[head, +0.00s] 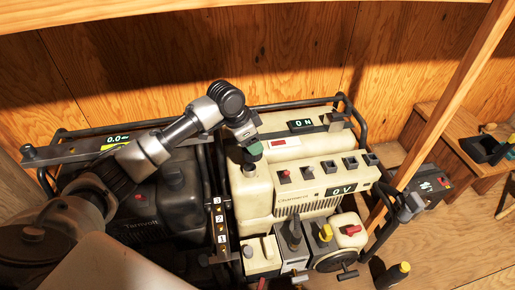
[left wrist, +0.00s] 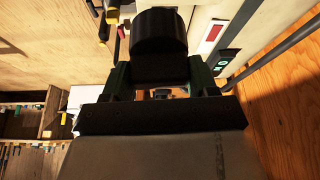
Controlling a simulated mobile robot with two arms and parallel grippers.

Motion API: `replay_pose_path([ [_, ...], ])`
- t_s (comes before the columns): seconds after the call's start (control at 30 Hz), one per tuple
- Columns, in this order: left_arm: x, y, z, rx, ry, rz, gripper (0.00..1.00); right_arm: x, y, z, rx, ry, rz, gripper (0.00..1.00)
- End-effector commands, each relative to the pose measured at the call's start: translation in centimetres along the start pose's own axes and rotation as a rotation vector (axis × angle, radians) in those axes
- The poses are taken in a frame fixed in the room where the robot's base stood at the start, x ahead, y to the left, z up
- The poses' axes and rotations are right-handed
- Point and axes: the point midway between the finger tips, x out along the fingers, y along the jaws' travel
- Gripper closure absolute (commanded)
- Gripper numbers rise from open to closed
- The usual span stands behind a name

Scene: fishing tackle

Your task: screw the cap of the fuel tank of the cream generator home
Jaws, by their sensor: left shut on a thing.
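The cream generator (head: 300,195) stands in a dark tube frame at the middle of the head view. My left gripper (head: 253,151) reaches over the left part of its top from the left. Its green fingers are shut on a black round cap (left wrist: 160,32), which fills the space between them in the left wrist view. My right gripper is in neither view.
A black generator (head: 160,215) stands close on the left, partly behind my left arm. A numbered strip (head: 220,228) runs between the two. A wooden post (head: 435,115) rises at the right. A yellow-capped bottle (head: 393,275) stands on the floor at lower right.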

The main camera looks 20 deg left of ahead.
Motion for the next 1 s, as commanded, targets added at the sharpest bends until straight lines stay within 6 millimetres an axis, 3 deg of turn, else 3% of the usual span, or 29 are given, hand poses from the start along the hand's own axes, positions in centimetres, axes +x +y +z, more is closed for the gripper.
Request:
replay_pose_path([
  [0.1,0.1,-1.7,0.2,0.058,0.004,0.023,0.64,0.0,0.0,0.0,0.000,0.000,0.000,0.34],
  [0.27,0.2,-2.6,0.4,0.100,0.008,0.038,0.64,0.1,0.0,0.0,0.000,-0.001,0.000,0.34],
  [0.8,0.2,-2.6,0.4,0.107,0.007,0.041,0.64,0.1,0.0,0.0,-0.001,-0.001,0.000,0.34],
  [1.0,0.1,-2.6,0.4,0.107,0.007,0.041,0.64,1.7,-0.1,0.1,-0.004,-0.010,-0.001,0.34],
])
